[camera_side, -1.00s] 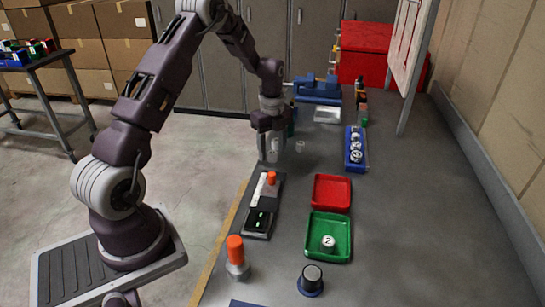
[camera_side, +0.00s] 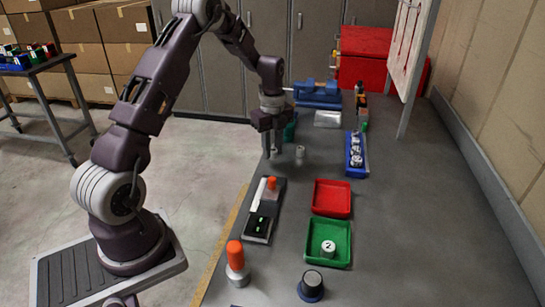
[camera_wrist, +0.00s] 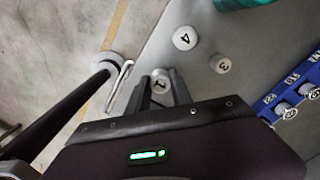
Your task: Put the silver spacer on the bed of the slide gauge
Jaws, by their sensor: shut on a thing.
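My gripper (camera_side: 272,148) is shut on a small silver-grey spacer marked 1 (camera_wrist: 161,82), which shows between the fingers in the wrist view. In the side view the fingers largely hide it. The slide gauge (camera_side: 258,228) lies nearer the side camera, below the gripper in the picture. It is a dark base with a pale strip, an orange knob and a small green-lit display. The gripper is apart from the gauge. The gauge is not visible in the wrist view.
Loose cylinders marked 4 (camera_wrist: 184,38) and 3 (camera_wrist: 220,64) stand near the gripper. A blue rack (camera_side: 347,166) holds several cylinders. A red tray (camera_side: 332,214) is empty; a green tray (camera_side: 314,259) holds a cylinder marked 2. An orange-topped post (camera_side: 236,255) stands nearer the camera.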

